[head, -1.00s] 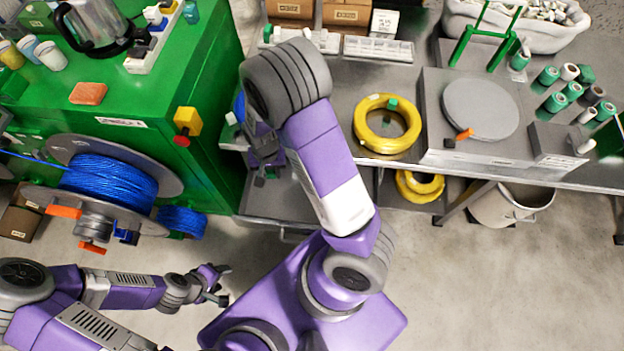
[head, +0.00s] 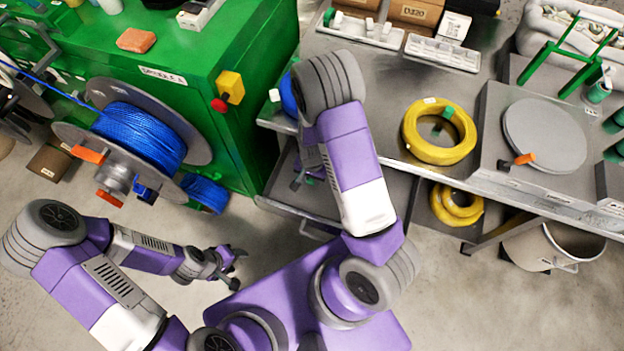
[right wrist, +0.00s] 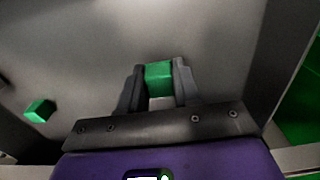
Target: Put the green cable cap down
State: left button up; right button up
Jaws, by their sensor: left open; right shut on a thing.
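A green cable cap (right wrist: 159,74) sits between the fingers of my right gripper (right wrist: 158,88) in the right wrist view, shut on it, above a grey metal surface. In the head view my right gripper (head: 303,176) is mostly hidden behind its own arm, over the lower grey tray of the bench (head: 290,199). A second green block (right wrist: 40,110) lies on the grey surface to the left in the right wrist view. My left gripper (head: 238,262) is open and empty, over the floor.
A blue cable reel (head: 138,138) stands before the green cabinet (head: 225,45). A yellow coil (head: 425,150) with a green piece lies on the bench, beside a grey round plate (head: 545,135). Another yellow coil (head: 455,212) lies below.

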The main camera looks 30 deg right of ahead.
jog(key=shift+f+b, duration=0.35)
jog(key=shift+f, duration=0.3)
jog(key=o, duration=1)
jog(key=shift+r, duration=0.1)
jog(key=shift+r+p, duration=0.5)
jog(key=shift+r, duration=0.05)
notch_tip(320, 180, up, 12)
jog(key=p, duration=0.5)
